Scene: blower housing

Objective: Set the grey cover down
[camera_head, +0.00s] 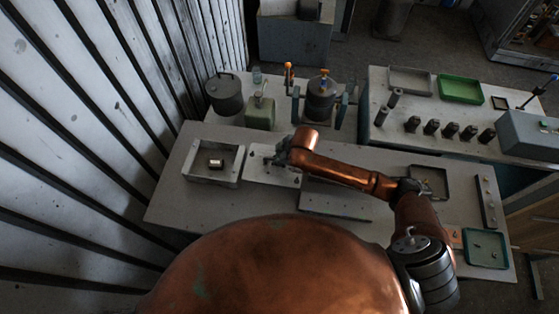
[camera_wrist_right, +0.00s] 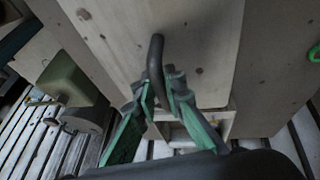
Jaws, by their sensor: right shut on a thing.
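The grey cover (camera_head: 262,172) is a flat pale plate with small dark holes, under my right gripper (camera_head: 284,157) in the head view. In the right wrist view the plate (camera_wrist_right: 190,35) fills the upper middle, and a dark curved handle (camera_wrist_right: 156,55) stands out in front of it. My right gripper (camera_wrist_right: 160,92) is shut on this handle, its green-padded fingers on either side. I cannot tell whether the plate touches the bench or hangs just above it. My left gripper is not in view.
A pale tray (camera_head: 209,178) with a small metallic block (camera_head: 216,162) lies left of the cover. A long grey plate (camera_head: 335,202) lies to its right. A green canister (camera_head: 260,112) and a dark pot (camera_head: 225,95) stand behind. Dark and green trays lie far right.

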